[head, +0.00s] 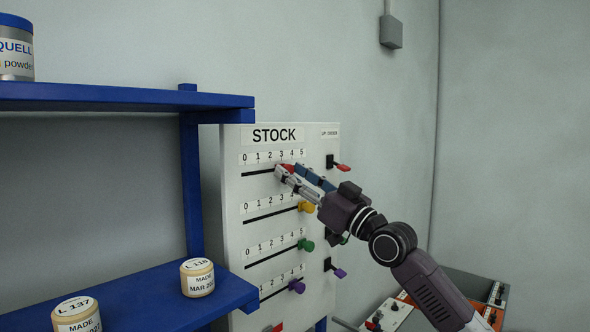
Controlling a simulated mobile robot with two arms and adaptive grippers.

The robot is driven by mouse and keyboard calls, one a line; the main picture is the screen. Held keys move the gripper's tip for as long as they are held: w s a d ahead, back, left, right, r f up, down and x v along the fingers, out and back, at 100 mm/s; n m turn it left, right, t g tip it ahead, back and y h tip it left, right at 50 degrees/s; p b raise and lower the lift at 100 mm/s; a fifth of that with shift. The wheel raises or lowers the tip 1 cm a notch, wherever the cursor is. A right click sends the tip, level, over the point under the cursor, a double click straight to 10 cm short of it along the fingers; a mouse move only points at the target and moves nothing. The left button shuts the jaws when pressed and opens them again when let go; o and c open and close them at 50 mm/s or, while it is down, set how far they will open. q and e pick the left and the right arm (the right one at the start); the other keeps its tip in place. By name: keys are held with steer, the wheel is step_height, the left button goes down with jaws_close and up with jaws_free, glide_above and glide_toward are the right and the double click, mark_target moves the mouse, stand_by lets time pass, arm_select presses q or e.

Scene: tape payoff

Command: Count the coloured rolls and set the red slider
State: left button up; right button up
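A white STOCK panel (232,215) stands upright with rows of sliders on scales from 0 to 5. The red slider knob (289,167) is on the top row, around the 3 mark and partly hidden by my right gripper (284,171). The gripper's fingertips are close together at the knob and appear closed on it. Below, the yellow knob (307,206), green knob (306,245) and purple knob (298,287) sit near 5. Two cream cylinders, labelled L 118 (198,279) and L 137 (77,316), stand on the lower shelf. My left gripper is out of view.
A blue shelf unit (193,190) stands left of the panel, with a QUELL powder tin (15,50) on top. A red-tipped switch (342,167) and a purple-tipped switch (339,272) line the panel's right side. A grey box (391,32) hangs on the wall.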

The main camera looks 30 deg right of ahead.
jaws_close()
stand_by(0.3)
steer(key=shift+d+b, duration=0.1)
steer(key=shift+b, duration=0.3)
steer(key=shift+d, duration=0.2)
steer(key=shift+w+d+f, duration=0.1)
steer(key=shift+w+d, duration=0.15)
steer(key=shift+d, duration=0.05)
steer(key=shift+c, duration=0.9)
jaws_free()
steer(key=shift+a, duration=0.1)
steer(key=shift+o, duration=0.9)
steer(key=shift+s+a, duration=0.2)
